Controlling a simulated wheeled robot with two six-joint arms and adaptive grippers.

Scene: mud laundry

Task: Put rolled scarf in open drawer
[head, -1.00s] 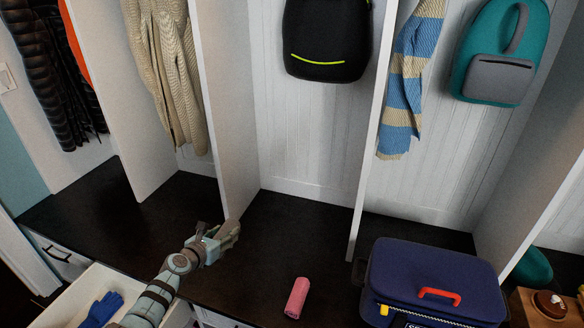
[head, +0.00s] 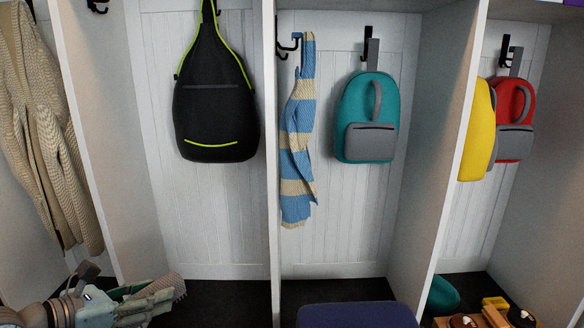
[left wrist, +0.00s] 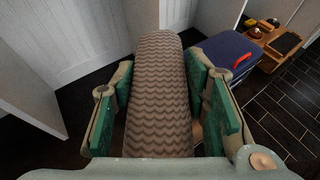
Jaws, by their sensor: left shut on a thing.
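The rolled scarf (left wrist: 160,85), brown with a zigzag knit, lies between the green-padded fingers of my left gripper (left wrist: 163,105) in the left wrist view. The gripper is shut on it, and the roll extends out past the fingertips. In the head view my left gripper (head: 150,296) is at the bottom left, in front of a white divider, with a textured end of the roll (head: 170,284) showing. The open drawer is not in either view now. My right gripper is not in view.
White dividers (head: 272,180) separate the cubbies above a dark bench (head: 220,302). A black bag (head: 213,105), a striped scarf (head: 298,140) and a teal backpack (head: 368,115) hang behind.

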